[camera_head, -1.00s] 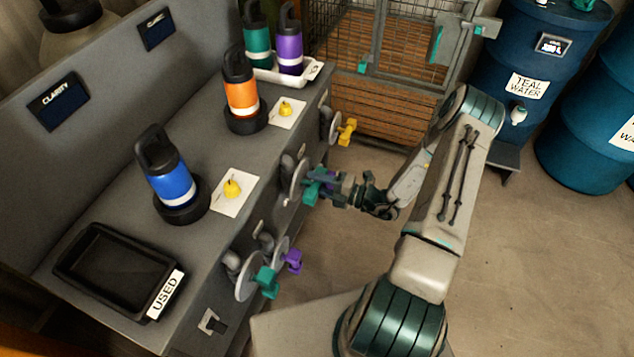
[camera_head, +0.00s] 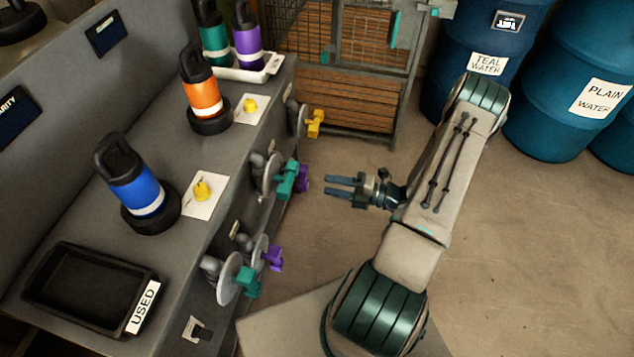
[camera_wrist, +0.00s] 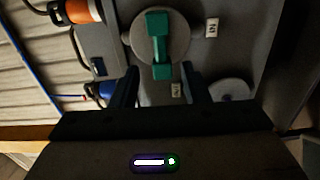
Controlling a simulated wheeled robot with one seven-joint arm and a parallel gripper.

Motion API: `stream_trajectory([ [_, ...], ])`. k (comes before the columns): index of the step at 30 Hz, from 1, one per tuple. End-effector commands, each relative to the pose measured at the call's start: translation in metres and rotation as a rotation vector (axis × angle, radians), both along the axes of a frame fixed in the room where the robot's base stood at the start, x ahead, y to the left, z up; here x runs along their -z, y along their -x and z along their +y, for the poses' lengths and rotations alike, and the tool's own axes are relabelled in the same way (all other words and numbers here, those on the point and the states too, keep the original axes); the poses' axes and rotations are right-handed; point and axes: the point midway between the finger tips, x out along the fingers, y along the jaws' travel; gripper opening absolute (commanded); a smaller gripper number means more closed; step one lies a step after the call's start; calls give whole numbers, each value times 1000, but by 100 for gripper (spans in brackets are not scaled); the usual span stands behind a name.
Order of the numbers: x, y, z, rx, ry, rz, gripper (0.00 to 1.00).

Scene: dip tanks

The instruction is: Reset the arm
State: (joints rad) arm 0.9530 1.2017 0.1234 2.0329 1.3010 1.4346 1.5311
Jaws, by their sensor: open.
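My gripper (camera_head: 342,187) is open and empty in the head view. It hangs in free air to the right of the bench front, apart from the valve handles, with its fingers pointing left toward them. A teal valve handle (camera_head: 288,180) with a purple one (camera_head: 303,178) behind it is closest to the fingertips. In the wrist view, a teal handle (camera_wrist: 158,45) on a round grey disc shows beyond and between my two dark fingers (camera_wrist: 160,88). My arm is bent over the floor right of the bench.
The bench holds a blue bottle (camera_head: 136,187), an orange bottle (camera_head: 202,92), a white tray (camera_head: 262,72) with teal and purple bottles, and a black USED tray (camera_head: 50,262). Lower teal (camera_head: 247,282) and purple (camera_head: 273,258) handles and a yellow handle (camera_head: 315,123) jut out. A cage and blue barrels (camera_head: 560,100) stand behind.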

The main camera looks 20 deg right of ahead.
Motion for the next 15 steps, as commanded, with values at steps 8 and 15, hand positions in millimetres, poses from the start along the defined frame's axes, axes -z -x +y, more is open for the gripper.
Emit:
stream_trajectory([
  [8, 0, 6, -8, -1, -1, 1, 42],
  [15, 0, 6, -8, -1, 0, 0, 42],
])
